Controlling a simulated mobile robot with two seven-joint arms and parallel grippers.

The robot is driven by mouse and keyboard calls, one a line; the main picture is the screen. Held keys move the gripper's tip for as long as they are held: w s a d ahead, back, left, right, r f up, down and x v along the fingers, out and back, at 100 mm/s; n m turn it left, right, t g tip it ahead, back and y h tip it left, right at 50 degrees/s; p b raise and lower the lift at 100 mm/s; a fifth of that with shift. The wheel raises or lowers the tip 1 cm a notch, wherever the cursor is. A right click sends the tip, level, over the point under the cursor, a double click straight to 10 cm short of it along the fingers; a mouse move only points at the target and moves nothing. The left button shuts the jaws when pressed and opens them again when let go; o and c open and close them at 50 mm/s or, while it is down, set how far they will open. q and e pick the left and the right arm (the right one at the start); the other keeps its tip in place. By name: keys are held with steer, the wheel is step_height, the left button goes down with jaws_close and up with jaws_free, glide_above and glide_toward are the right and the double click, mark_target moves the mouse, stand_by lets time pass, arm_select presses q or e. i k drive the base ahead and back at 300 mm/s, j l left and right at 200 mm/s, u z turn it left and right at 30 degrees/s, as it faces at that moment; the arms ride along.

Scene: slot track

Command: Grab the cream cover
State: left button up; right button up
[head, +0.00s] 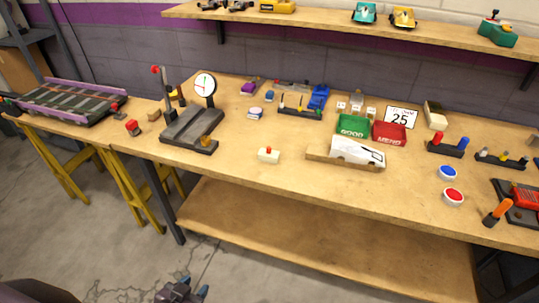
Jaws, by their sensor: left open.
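A small cream piece with a red top (268,156) sits alone near the front edge of the workbench, left of centre. A cream block with a darker side (436,116) stands at the back right, beside the white "25" card. A white shell with black markings (358,152) rests on a shallow wooden tray (318,156) at the front edge. I cannot tell for sure which of these is the cream cover. My left gripper (184,293) is open at the bottom of the view, low in front of the bench and apart from all of them. My right gripper is out of view.
A green bin (352,126) and a red bin (390,133) stand behind the tray. A dark stand with a dial (204,84) is at the left. Red (453,196) and blue (447,172) buttons lie at the right. The bench top around the red-topped piece is clear.

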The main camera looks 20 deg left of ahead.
mark_target(268, 156)
steer(key=k+j+z, duration=0.1)
steer(key=j+z, duration=0.35)
steer(key=j, duration=1.45)
